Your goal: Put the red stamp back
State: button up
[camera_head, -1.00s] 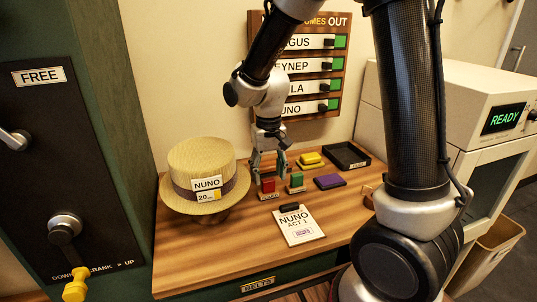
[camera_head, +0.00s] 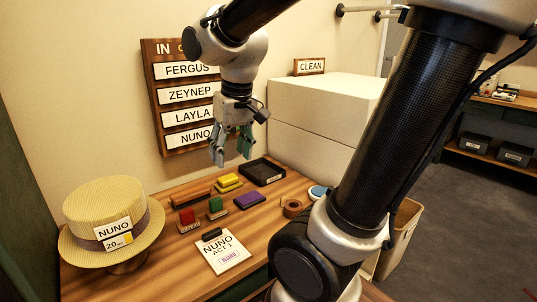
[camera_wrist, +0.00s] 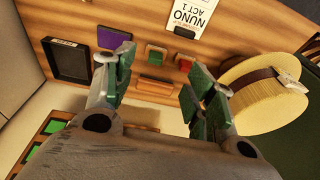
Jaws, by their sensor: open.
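The red stamp (camera_head: 187,216) stands upright on the wooden table, beside the green stamp (camera_head: 215,205). In the wrist view the red stamp (camera_wrist: 185,65) shows between my fingers, close to the right one, with the green stamp (camera_wrist: 156,52) to its left. My gripper (camera_head: 231,157) is open and empty, well above the table, above and to the right of the red stamp. Its fingers spread wide in the wrist view (camera_wrist: 160,75). A low wooden block (camera_head: 190,196) lies just behind the stamps; its top detail is too small to tell.
A yellow stamp or pad (camera_head: 228,183), a purple pad (camera_head: 249,200) and a black tray (camera_head: 262,172) lie to the right. A NUNO card (camera_head: 220,252) lies in front. A straw hat (camera_head: 105,215) stands at left. A name board (camera_head: 175,95) hangs behind my gripper.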

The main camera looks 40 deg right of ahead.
jog(key=s+d+r+t, duration=0.1)
jog(key=s+d, duration=0.4)
jog(key=s, duration=0.4)
jog(key=shift+s+t, duration=0.15)
jog(key=shift+t, duration=0.25)
